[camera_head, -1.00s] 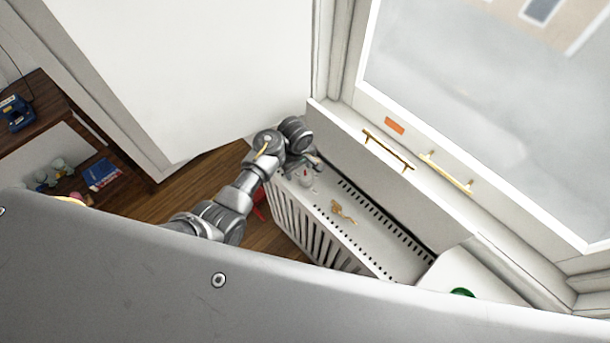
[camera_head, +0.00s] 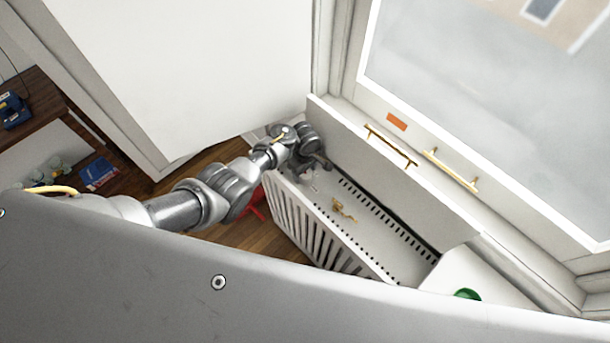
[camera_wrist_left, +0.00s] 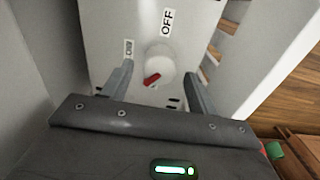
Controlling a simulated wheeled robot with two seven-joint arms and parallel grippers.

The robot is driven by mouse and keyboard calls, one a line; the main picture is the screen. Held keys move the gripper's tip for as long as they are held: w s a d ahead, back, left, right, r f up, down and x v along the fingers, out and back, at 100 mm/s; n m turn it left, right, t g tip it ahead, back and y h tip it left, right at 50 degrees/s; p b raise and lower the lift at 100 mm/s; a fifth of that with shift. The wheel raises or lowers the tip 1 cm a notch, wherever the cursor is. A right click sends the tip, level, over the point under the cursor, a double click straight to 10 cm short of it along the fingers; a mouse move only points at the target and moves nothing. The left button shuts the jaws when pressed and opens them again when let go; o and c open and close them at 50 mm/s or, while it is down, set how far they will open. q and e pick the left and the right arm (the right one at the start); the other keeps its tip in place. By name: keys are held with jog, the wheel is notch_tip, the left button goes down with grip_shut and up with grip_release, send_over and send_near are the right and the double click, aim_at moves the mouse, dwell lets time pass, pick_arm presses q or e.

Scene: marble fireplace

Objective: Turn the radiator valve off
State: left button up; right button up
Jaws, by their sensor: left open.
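The radiator valve is a round white knob (camera_wrist_left: 160,58) with a red pointer (camera_wrist_left: 151,79), seen in the left wrist view. The pointer lies at a slant, on the knob's side away from the OFF label (camera_wrist_left: 167,20). The ON label (camera_wrist_left: 128,48) is left of the knob. My left gripper (camera_wrist_left: 157,69) is open, its fingers on either side of the knob; I cannot tell whether they touch it. In the head view my left gripper (camera_head: 313,167) is at the far end of the white radiator (camera_head: 370,234), and the wrist largely hides the valve. My right gripper is not in view.
A gold-coloured object (camera_head: 342,208) lies on the radiator top. A white wall stands beyond the gripper. A wooden shelf (camera_head: 45,92) is at the left, and a red object (camera_head: 253,203) lies near the radiator's foot.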

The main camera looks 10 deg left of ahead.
pick_arm(q)
jog(key=shift+f, duration=1)
jog(key=c, duration=1)
